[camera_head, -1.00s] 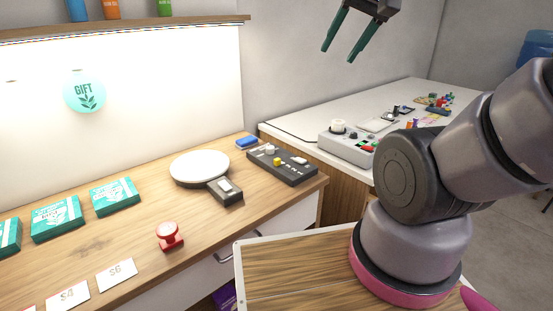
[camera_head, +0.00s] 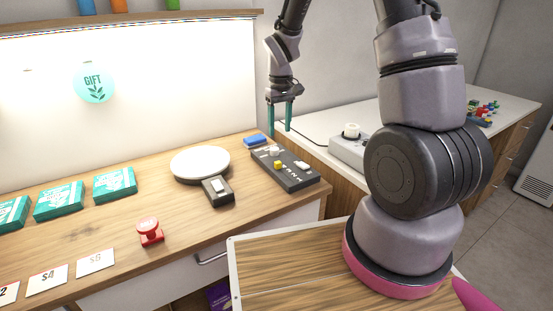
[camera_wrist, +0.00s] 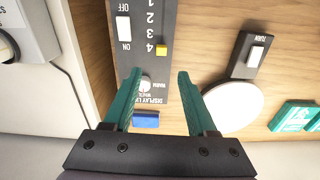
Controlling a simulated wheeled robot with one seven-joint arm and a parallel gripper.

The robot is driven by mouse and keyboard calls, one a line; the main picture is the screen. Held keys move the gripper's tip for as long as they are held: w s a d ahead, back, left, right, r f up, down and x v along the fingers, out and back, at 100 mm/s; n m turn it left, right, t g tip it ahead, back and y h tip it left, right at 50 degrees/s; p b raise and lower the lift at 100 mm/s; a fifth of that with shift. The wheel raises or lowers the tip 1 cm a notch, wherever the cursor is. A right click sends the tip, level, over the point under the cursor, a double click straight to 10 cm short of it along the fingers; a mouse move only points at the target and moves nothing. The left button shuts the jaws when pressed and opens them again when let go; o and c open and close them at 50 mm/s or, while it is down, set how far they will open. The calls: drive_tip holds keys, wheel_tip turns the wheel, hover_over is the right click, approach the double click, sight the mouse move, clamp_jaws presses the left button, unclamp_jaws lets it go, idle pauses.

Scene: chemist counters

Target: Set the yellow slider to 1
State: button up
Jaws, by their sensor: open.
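The yellow slider (camera_head: 278,164) sits on a dark control panel (camera_head: 297,183) on the wooden counter. In the wrist view the yellow slider (camera_wrist: 161,50) is beside the printed 4, with 3, 2 and 1 further up the panel (camera_wrist: 131,60). My gripper (camera_head: 281,130) is open and empty, fingers pointing down, above the panel's far end. In the wrist view its teal fingers (camera_wrist: 160,76) spread either side of the panel's lower part, with the slider just beyond the tips.
The panel also carries a white knob (camera_wrist: 145,84) and a white ON/OFF switch (camera_wrist: 123,29). A blue block (camera_head: 254,140) lies behind it. A round white turntable (camera_head: 200,163) with a TURN switch (camera_head: 218,187) stands left. A grey device (camera_head: 347,151) is on the white counter.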

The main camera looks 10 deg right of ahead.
sight(278, 162)
drive_tip(key=shift+n, duration=0.3)
drive_tip(key=f, duration=1.3)
drive_tip(key=shift+w+a, duration=0.25)
clamp_jaws()
idle(0.6)
